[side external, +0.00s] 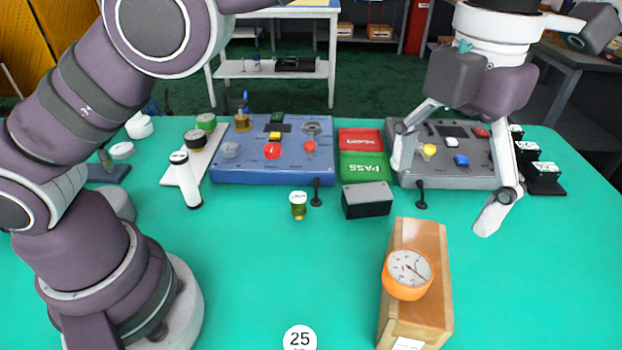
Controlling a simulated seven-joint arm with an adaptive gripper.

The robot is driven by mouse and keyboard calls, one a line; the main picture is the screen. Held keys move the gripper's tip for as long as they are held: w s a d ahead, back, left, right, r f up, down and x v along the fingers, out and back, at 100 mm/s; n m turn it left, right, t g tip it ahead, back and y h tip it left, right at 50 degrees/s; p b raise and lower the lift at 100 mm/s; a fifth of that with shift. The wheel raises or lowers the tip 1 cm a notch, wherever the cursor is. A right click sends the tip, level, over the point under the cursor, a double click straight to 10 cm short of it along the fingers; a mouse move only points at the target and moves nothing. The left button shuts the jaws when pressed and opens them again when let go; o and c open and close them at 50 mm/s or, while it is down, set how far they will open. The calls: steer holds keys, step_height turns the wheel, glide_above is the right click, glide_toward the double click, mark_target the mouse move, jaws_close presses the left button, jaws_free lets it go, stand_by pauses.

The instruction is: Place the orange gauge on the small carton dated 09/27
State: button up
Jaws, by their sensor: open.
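The orange gauge (408,274), with a round white dial, appears to rest on top of a long brown carton (429,236) at the front right of the table. A white label (408,344) shows on the carton at the bottom edge of the picture. Its date cannot be read, and no other carton stands in view on the table. My gripper (447,190) is open and empty, above and behind the carton, in front of the grey control box. It is apart from the gauge.
A blue control panel (230,170) and a grey control box (440,180) stand at the back, with red and green mats (362,167) between them. The front left centre is mostly clear.

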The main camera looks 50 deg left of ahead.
steer(key=a+r+n+t+h, duration=0.15)
steer(key=a+r+n, duration=0.35)
steer(key=a+n, duration=0.8)
steer(key=s+a+f+n+t, duration=0.2)
steer(key=s+a+f+n, duration=0.1)
steer(key=n, duration=0.9)
steer(key=s+a+f+n+t+y, duration=0.1)
steer(key=s+a+n, duration=0.4)
steer(key=n, duration=0.8)
step_height(320, 180, down, 3)
steer(key=shift+a+r+t, duration=0.15)
steer(key=shift+a+t, duration=0.4)
steer(key=shift+a, duration=0.15)
